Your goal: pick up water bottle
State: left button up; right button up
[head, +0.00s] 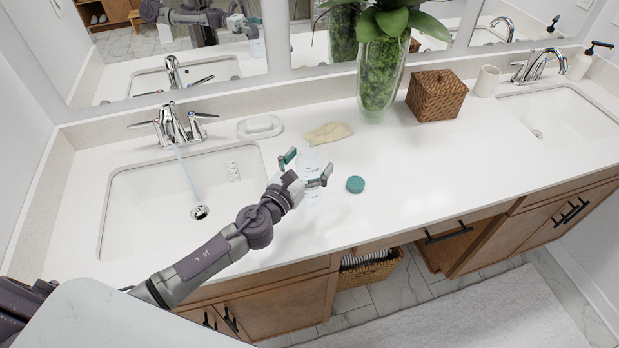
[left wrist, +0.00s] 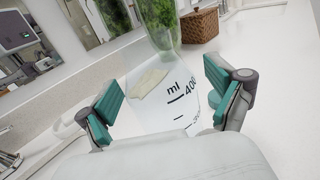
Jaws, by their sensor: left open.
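The water bottle (head: 311,171) is clear and stands on the white counter, partly hidden by my left gripper in the head view. In the left wrist view the bottle (left wrist: 175,108) shows dark "ml" and "400" markings and lies between the fingers. My left gripper (head: 308,168) is open, one finger on each side of the bottle, with teal pads. It also shows in the left wrist view (left wrist: 165,98), where gaps appear between the pads and the bottle. Whether any pad touches it is unclear. My right gripper is not in view.
A teal cap (head: 355,184) lies right of the bottle. A folded beige cloth (head: 328,133), a soap dish (head: 260,126), a plant vase (head: 380,80) and a wicker box (head: 436,95) stand behind. Water runs into the left sink (head: 130,200).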

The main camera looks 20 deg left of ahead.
pick_arm(q)
jog(key=shift+s, duration=0.15)
jog(key=shift+c, duration=1.3)
jog(key=c, duration=1.4)
jog(key=shift+o, duration=0.2)
